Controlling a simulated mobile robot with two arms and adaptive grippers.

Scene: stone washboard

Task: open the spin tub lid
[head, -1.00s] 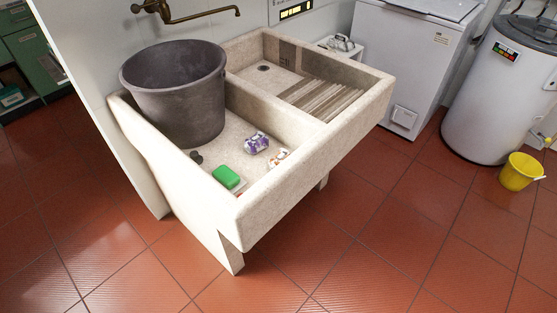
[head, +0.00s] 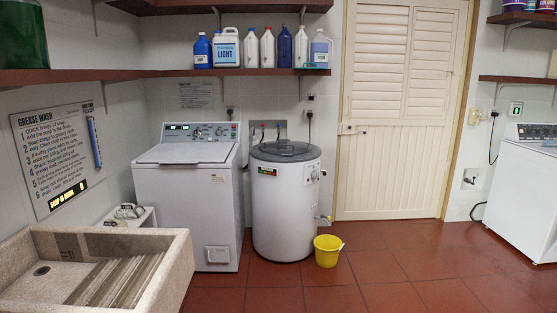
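The spin tub (head: 284,205) is a white upright cylinder standing on the floor near the middle of the head view. Its dark grey round lid (head: 286,149) lies on top and looks closed. A coloured label is on the tub's front, and a small dial is near its upper right side. A spout with a yellowish end sticks out low on its right. Neither of my grippers is in view.
A white washing machine (head: 190,203) stands close at the tub's left. A yellow bucket (head: 327,252) sits on the floor at its right front. The stone sink (head: 176,275) fills the lower left. Red tiled floor (head: 400,270) is clear before the louvred door (head: 402,110).

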